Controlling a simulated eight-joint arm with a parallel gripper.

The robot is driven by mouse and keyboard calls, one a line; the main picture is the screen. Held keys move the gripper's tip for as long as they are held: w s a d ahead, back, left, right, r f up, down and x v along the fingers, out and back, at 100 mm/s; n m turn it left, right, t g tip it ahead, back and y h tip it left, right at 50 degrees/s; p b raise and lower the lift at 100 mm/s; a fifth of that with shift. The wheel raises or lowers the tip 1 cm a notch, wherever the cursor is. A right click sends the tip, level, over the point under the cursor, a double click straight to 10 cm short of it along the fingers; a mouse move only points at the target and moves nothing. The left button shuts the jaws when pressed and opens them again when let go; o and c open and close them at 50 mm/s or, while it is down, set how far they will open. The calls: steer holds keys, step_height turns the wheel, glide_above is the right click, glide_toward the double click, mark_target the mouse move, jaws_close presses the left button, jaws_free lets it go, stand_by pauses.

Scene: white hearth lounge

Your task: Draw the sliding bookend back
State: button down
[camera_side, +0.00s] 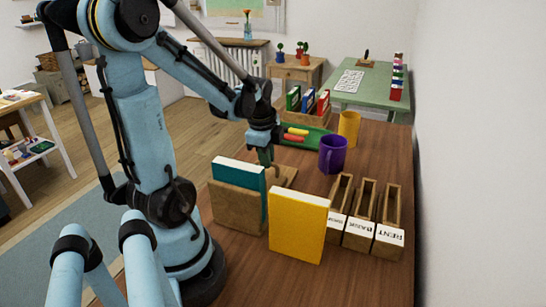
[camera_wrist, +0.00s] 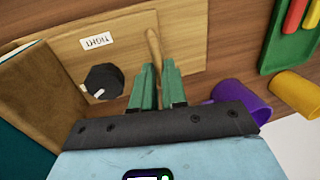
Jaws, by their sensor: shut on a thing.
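The wooden bookend has a brown upright block (camera_side: 237,208) beside a teal book (camera_side: 238,171) and a yellow book (camera_side: 298,225). A flat wooden board (camera_wrist: 72,50) shows next to a brown upright panel (camera_wrist: 30,85) in the wrist view. The board carries a black knob (camera_wrist: 102,80) and a white label reading "TIGHT" (camera_wrist: 96,40), upside down. My gripper (camera_side: 266,160) points down behind the teal book. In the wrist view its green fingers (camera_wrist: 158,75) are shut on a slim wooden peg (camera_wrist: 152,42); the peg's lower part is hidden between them.
A purple mug (camera_side: 332,155), a yellow mug (camera_side: 349,128) and a green tray (camera_side: 300,143) stand to the right of my gripper. Three narrow wooden boxes (camera_side: 364,218) with labels sit farther right. The front right tabletop is bare.

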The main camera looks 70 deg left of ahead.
steer(key=shift+w+a, duration=2.2)
steer(key=c, duration=1.2)
jaws_free()
steer(key=shift+o, duration=0.2)
step_height(320, 180, up, 12)
steer(key=s+d, duration=0.1)
steer(key=shift+s+d, duration=0.35)
steer(key=shift+d, duration=0.05)
steer(key=shift+f, duration=0.1)
